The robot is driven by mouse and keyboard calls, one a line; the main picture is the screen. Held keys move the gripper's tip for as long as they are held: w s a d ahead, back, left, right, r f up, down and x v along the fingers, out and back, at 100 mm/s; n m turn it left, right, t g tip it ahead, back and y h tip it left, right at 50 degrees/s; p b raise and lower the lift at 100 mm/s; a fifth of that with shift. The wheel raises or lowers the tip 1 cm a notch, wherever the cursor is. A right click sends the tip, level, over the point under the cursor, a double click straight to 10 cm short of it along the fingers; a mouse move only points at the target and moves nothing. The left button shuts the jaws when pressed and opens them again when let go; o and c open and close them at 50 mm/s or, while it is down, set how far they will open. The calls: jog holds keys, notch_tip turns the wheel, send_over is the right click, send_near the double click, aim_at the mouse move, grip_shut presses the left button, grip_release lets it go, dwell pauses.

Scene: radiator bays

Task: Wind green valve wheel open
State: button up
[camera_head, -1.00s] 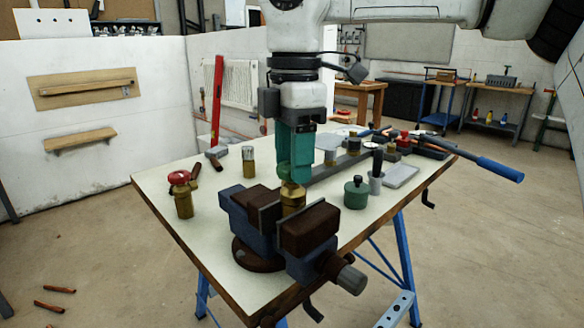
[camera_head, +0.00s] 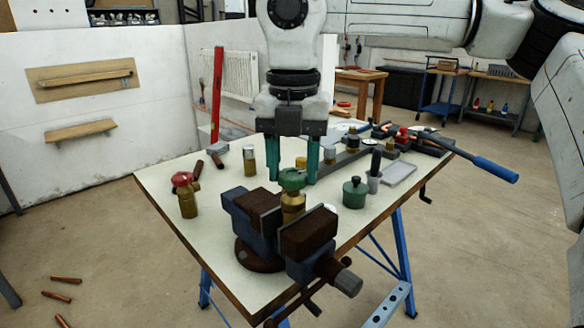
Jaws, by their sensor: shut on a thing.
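The green valve wheel (camera_head: 292,178) sits on top of a brass valve body (camera_head: 293,205), upright between the jaws of the bench vise (camera_head: 310,232). My gripper (camera_head: 293,180) points straight down over it. Its two teal fingers stand on opposite sides of the wheel, left and right, and are shut on its rim. The exact contact at the fingertips is small and hard to see. The lower valve body is hidden by the vise jaws.
A brass valve with a red wheel (camera_head: 184,190) stands left on the workbench (camera_head: 215,225). A green lidded pot (camera_head: 355,193) and grey cylinder (camera_head: 374,180) stand right of the vise. A long blue-handled tool (camera_head: 490,168) overhangs the right edge.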

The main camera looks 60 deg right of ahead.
aim_at(293, 174)
jog(key=n, duration=0.2)
jog(key=n+p, duration=0.1)
jog(key=n, duration=0.3)
jog(key=shift+r+n+p, duration=0.25)
jog(key=shift+n+p, duration=0.1)
jog(key=shift+n, duration=0.05)
jog(key=n, duration=0.3)
jog(key=shift+n+p, duration=0.4)
jog(key=n, duration=0.3)
jog(key=shift+n+p, duration=0.35)
jog(key=shift+n, duration=0.05)
jog(key=o, duration=0.8)
jog(key=shift+f+n, duration=0.1)
jog(key=shift+n, duration=0.4)
jog(key=o, duration=0.3)
jog(key=shift+f, duration=0.1)
jog(key=shift+r+p, duration=2.25)
jog(key=shift+r, duration=1.3)
